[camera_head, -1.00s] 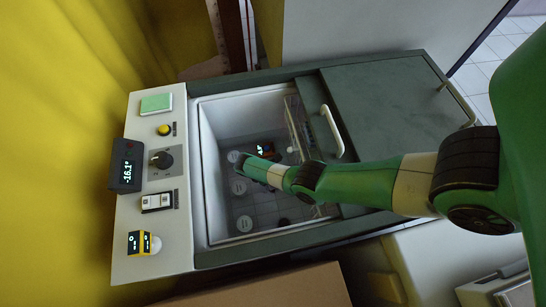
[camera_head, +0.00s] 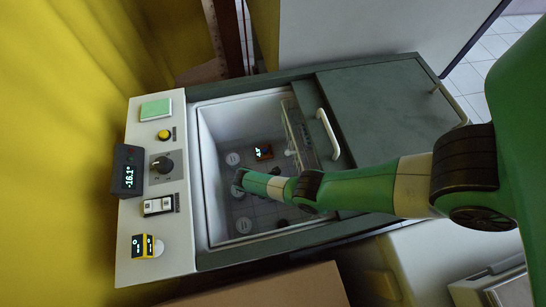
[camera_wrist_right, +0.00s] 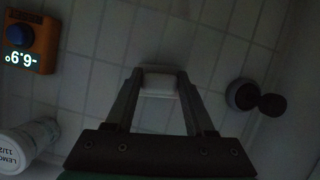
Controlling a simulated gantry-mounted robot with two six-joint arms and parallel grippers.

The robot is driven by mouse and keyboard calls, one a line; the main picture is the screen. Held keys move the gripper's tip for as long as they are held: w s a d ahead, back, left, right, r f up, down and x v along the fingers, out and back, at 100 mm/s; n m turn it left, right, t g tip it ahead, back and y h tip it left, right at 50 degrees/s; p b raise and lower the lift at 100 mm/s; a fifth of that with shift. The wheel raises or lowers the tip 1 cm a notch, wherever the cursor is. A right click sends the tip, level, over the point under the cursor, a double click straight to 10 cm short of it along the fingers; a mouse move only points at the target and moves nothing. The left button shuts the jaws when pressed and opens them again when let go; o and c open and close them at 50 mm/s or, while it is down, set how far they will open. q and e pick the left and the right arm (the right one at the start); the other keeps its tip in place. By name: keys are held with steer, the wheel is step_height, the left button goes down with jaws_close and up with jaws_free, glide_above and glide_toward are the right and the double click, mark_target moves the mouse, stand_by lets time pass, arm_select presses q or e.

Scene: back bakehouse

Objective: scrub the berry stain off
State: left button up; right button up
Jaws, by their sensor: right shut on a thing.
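My right arm reaches from the right into an open chest freezer (camera_head: 205,150). My right gripper (camera_wrist_right: 159,76) is shut on a small white block (camera_wrist_right: 158,86), which sits between the fingertips over the pale tiled freezer floor (camera_wrist_right: 150,20). In the head view the gripper (camera_head: 238,189) is low inside the freezer, by the left wall. I cannot tell whether the block touches the floor. No berry stain can be made out; the block and fingers cover the floor below them. My left gripper is not in view.
An orange thermometer (camera_head: 263,152) lies behind the gripper. A dark round object (camera_wrist_right: 243,95) lies to the right. The sliding lid (camera_head: 385,105) covers the right side.

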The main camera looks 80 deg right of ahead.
steer(key=shift+w+d+f+b, duration=0.15)
steer(key=shift+w+d+b, duration=0.2)
steer(key=shift+d+b, duration=0.05)
steer(key=shift+w+d+b, duration=0.3)
steer(key=shift+d, duration=0.25)
steer(key=shift+w+d+b, duration=0.25)
steer(key=shift+d+b, duration=0.05)
steer(key=shift+d, duration=0.25)
steer(key=shift+w+d+r, duration=0.1)
steer(key=shift+d+r, duration=0.1)
steer(key=shift+d, duration=0.1)
steer(key=shift+f, duration=0.1)
steer(key=shift+a, duration=0.1)
